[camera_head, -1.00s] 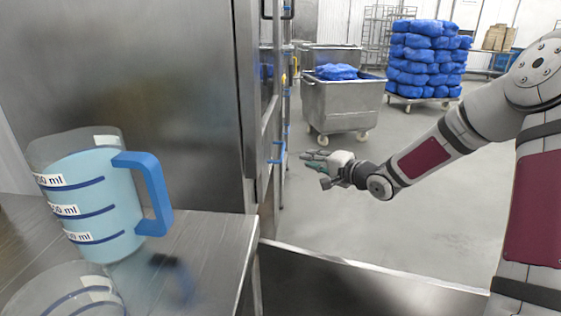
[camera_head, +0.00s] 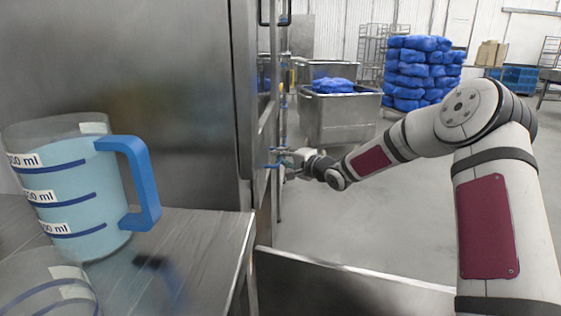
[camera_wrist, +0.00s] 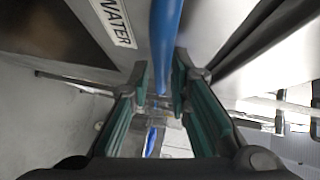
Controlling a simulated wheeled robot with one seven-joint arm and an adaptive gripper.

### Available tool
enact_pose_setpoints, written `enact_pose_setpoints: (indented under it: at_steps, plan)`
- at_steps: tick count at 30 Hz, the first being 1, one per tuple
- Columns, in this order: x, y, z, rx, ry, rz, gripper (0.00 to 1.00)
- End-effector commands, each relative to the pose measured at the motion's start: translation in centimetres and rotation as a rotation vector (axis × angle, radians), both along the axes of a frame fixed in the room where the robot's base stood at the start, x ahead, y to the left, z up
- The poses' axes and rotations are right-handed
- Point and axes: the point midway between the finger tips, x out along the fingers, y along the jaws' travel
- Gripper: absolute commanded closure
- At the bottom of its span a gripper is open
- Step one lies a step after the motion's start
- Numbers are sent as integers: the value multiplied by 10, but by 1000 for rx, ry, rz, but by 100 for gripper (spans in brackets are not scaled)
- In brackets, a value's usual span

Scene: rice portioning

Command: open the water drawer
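The water drawer front (camera_wrist: 78,35) shows in the wrist view, with a "WATER" label (camera_wrist: 114,20) on it. A blue bar handle (camera_wrist: 165,40) runs down from the top of that view. My gripper (camera_wrist: 161,70) is open, its green-padded fingers apart with the handle in line with the gap between the tips. Firm contact with the handle cannot be made out. In the head view my gripper (camera_head: 280,161) is at the side of the steel cabinet, by a blue handle (camera_head: 271,166). The drawer front is seen too edge-on there to read.
A measuring jug (camera_head: 75,190) with a blue handle stands on the steel table (camera_head: 205,245) at left. A steel bin (camera_head: 345,118) and stacked blue bags (camera_head: 425,75) stand behind. A low steel panel (camera_head: 340,285) is in front; the floor at right is clear.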

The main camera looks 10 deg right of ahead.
Motion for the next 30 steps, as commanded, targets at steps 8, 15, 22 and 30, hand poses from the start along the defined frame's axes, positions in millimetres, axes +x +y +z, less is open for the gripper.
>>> enact_pose_setpoints:
  at_steps: [8, 15, 22, 30]
  plan:
    - [7, 3, -1, -1, 1, -1, 82]
    - [7, 3, -1, 0, 0, -1, 100]
    - [7, 3, -1, 0, 1, -1, 100]
    - [2, -10, 1, 1, 4, -3, 100]
